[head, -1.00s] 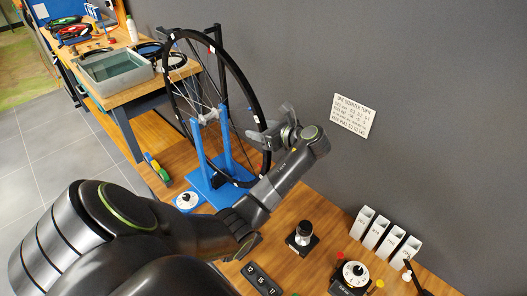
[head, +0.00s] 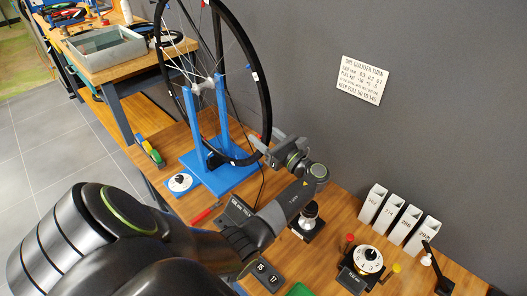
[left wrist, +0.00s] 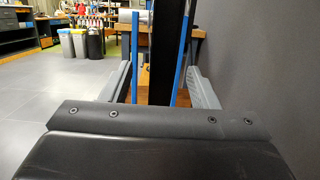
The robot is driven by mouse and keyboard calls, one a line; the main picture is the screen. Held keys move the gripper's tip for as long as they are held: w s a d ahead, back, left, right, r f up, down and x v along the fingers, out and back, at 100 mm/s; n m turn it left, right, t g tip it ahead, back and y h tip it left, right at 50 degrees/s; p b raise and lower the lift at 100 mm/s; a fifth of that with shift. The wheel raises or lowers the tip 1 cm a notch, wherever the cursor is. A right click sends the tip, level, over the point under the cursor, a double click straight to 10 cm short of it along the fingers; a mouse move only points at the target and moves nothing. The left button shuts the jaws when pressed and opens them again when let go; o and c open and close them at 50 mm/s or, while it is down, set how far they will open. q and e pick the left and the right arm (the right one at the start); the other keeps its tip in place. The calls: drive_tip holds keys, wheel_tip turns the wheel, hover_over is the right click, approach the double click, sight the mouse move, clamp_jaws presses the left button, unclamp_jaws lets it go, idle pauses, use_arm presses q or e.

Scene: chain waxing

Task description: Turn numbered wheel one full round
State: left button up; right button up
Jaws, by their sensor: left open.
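The wheel (head: 262,96), with a black tyre, thin spokes and small pale marks on its rim, stands upright in a blue stand (head: 222,108). Its top is cut off in the head view. My left gripper (head: 264,148) is open at the wheel's lower right rim. In the left wrist view, the black tyre (left wrist: 167,50) stands upright between the two spread fingers (left wrist: 160,84), with gaps visible on both sides. Blue stand posts (left wrist: 134,50) show behind. I cannot read any numbers on the wheel. My right gripper is not in view.
A wall sign (head: 362,80) reads "one quarter turn" at the top. White numbered boxes (head: 390,220), a dial device (head: 367,261) and a black-topped pedestal (head: 308,222) stand at right. A grey tub (head: 105,48) stands behind.

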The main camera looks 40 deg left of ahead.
use_arm(q)
drive_tip(key=shift+a+f+y+b, duration=0.2)
drive_tip(key=shift+f+y+b, duration=0.15)
drive_tip(key=shift+f+b, duration=0.55)
drive_tip(key=shift+a+f+y+b, duration=0.2)
drive_tip(key=shift+f+y+b, duration=0.15)
drive_tip(key=shift+f+b, duration=0.5)
